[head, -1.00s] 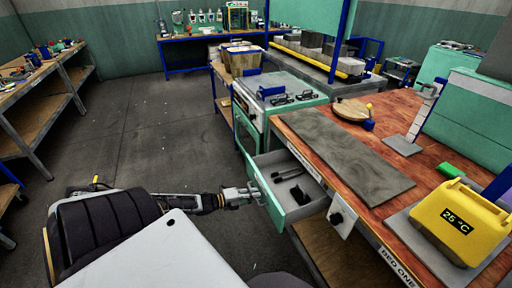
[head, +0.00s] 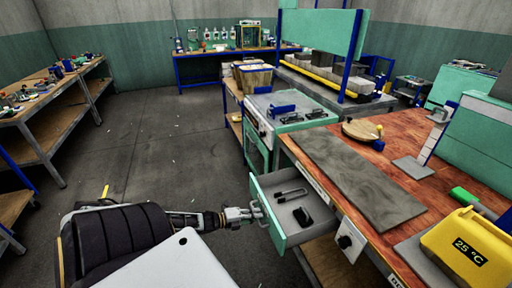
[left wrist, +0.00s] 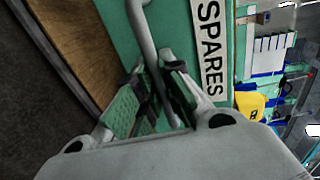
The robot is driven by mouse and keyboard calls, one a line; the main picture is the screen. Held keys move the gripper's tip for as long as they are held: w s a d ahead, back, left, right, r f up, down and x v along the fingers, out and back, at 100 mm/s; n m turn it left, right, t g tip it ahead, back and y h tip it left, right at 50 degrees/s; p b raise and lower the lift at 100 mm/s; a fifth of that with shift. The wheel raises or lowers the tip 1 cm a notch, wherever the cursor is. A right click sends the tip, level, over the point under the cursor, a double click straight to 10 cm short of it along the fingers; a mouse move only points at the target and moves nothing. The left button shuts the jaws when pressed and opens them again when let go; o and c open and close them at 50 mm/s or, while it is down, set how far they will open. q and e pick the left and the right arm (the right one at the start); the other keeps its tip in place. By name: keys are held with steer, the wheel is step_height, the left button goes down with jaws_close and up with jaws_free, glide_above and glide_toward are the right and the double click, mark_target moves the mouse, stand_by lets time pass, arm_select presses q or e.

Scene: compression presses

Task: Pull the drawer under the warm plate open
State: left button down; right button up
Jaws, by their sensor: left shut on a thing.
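A green drawer (head: 273,217) with a grey inside stands open at the left side of the wooden bench, below a long grey plate (head: 358,180). A dark U-shaped item (head: 290,194) and a small black item (head: 302,216) lie in it. My left gripper (head: 256,213) is shut on the handle at the drawer's front. In the left wrist view its fingers (left wrist: 155,82) close around the grey bar handle (left wrist: 143,35), beside a white "SPARES" label (left wrist: 209,45) on the green front. My right gripper is not in view.
A yellow box (head: 468,246) reading 25 °C stands on the bench at the right. A white plate with a black knob (head: 346,241) is on the bench side, right of the drawer. The floor (head: 165,150) left of the drawer is clear.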

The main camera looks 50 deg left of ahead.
arm_select(q)
steer(key=shift+s+f, duration=0.1)
steer(key=c, duration=1.5)
jaws_free()
steer(key=shift+s, duration=0.1)
steer(key=shift+v, duration=5.8)
steer(key=shift+a, duration=0.1)
